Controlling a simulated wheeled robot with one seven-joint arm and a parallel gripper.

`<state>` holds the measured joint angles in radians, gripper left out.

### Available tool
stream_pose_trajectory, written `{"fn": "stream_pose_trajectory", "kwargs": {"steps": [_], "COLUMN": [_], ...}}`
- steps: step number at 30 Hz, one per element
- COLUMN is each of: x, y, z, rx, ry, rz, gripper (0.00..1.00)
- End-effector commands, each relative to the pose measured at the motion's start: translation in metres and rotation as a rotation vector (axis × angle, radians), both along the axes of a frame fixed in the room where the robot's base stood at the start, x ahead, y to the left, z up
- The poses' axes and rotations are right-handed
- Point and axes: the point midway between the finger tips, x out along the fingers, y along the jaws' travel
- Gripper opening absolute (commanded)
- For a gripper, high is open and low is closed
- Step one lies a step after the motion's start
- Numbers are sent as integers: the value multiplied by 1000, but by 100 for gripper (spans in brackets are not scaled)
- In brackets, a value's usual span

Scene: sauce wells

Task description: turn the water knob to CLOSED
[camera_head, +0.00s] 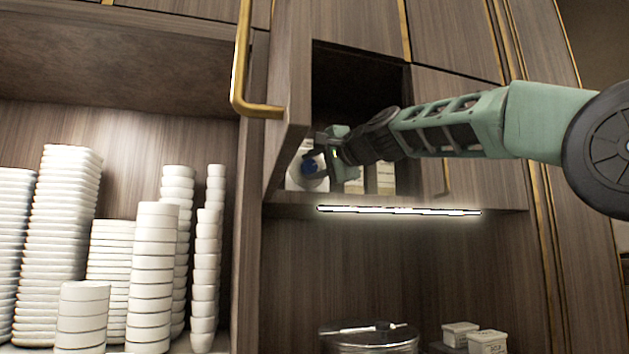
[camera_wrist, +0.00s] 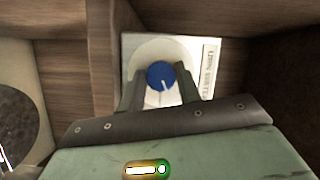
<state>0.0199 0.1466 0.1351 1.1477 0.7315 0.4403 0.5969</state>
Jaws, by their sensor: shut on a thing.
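The blue water knob (camera_wrist: 161,73) is round, with a white pointer line that runs toward the bottom of the wrist view. It sits on a white fitting (camera_wrist: 146,50) with a pale label at its right whose lettering I cannot read surely. My gripper (camera_wrist: 160,82) is shut on the knob, one dark finger on each side. In the head view the knob (camera_head: 309,167) shows small inside the open cupboard, at its left, with my gripper (camera_head: 321,156) against it. No OPEN or CLOSED mark is legible.
The cupboard door (camera_head: 291,90) stands open close at the left of my gripper. Pale boxes (camera_head: 386,178) stand inside the cupboard. A lit strip (camera_head: 400,210) runs under it. Stacks of white dishes (camera_head: 60,240) fill the left shelf. A lidded metal pot (camera_head: 365,338) and small white tubs (camera_head: 487,342) stand below.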

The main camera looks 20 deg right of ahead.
Motion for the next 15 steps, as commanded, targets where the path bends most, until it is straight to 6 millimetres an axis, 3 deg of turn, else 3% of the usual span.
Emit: {"fn": "stream_pose_trajectory", "kwargs": {"steps": [1, 15], "x": [0, 1], "y": [0, 0], "z": [-7, -5], "rx": [44, 376], "ry": [0, 1], "rz": [-1, -1], "gripper": [11, 11]}}
